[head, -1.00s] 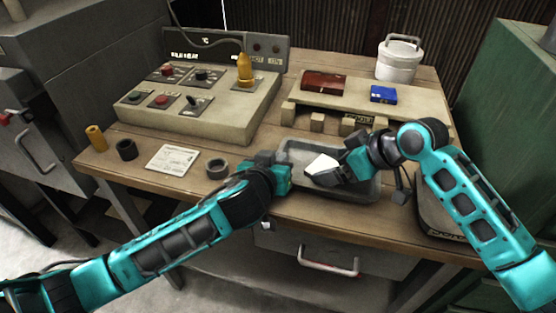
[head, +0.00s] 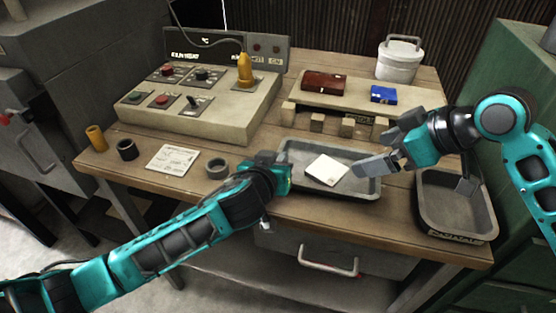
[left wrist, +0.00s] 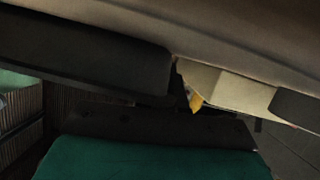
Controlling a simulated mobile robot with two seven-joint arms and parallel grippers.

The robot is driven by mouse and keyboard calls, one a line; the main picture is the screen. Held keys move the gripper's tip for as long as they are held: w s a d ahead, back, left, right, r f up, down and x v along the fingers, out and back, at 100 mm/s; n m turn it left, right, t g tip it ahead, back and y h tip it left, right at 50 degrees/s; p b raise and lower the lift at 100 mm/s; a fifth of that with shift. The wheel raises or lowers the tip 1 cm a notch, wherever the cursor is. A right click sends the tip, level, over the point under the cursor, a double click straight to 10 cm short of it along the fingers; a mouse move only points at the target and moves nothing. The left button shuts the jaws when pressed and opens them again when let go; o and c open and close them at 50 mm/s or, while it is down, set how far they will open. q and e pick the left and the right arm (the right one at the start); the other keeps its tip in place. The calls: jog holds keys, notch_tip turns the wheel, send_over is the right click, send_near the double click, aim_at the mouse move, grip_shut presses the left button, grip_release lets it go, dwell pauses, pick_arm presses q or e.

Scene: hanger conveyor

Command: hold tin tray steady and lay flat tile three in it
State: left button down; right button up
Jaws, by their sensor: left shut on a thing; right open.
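The tin tray (head: 352,190) is a grey, shallow tray on the wooden table in the head view. A white flat tile (head: 326,170) lies in it, apparently flat on its floor. My left gripper (head: 282,172) is shut on the tray's left edge; its fingertips are partly hidden. My right gripper (head: 380,152) is open and empty, over the tray's right side and apart from the tile. The left wrist view is dark and close, and I cannot make out the tray there.
A second grey tray (head: 458,228) stands at the table's right. A control panel (head: 190,118), dark ring (head: 217,168) and paper card (head: 173,158) are left.

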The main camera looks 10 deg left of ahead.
jog(key=shift+s+d+r, duration=0.1)
jog(key=shift+d+r, duration=0.15)
jog(key=shift+r, duration=0.05)
pick_arm(q)
jog(key=c, duration=1.2)
grip_release()
jog(key=shift+o, duration=0.2)
jog(key=shift+s, duration=0.15)
jog(key=v, duration=1.1)
jog(key=shift+s+a+r, duration=0.1)
jog(key=shift+s+r, duration=0.15)
jog(key=shift+s, duration=0.05)
jog(key=shift+s, duration=0.1)
pick_arm(e)
jog(key=shift+s+f, duration=0.1)
